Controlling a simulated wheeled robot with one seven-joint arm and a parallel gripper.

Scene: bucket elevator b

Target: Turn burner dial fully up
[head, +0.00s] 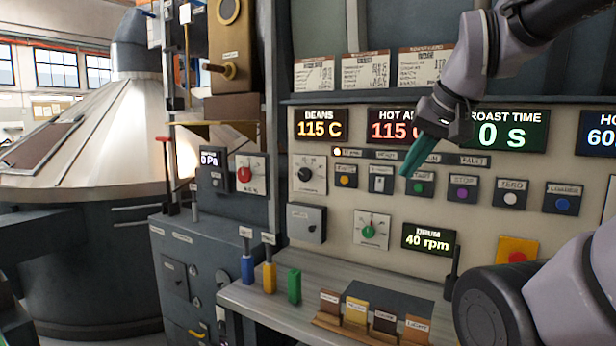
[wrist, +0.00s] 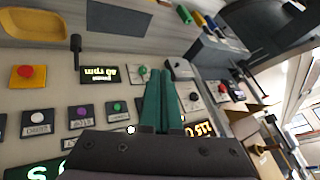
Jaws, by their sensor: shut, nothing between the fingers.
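Three round dials show on the roaster panel in the head view, and their labels are too small to read. A red dial (head: 244,174) on a white plate is at the left, beside a small 0 Pa display (head: 210,158). A black dial (head: 306,174) is right of it, and a green dial (head: 370,230) is lower. I cannot tell by label which is the burner dial. My gripper (head: 408,172) has green fingers, shut and empty, in front of the button row, right of all three dials. In the wrist view, the shut fingers (wrist: 158,78) point toward the panel.
A row of push buttons, including a purple one (head: 462,194), runs right of the dials. A grey box (head: 306,224) juts out below the black dial. Blue, yellow and green handles (head: 294,286) stand on the ledge below. A red button on yellow (head: 517,251) is lower right.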

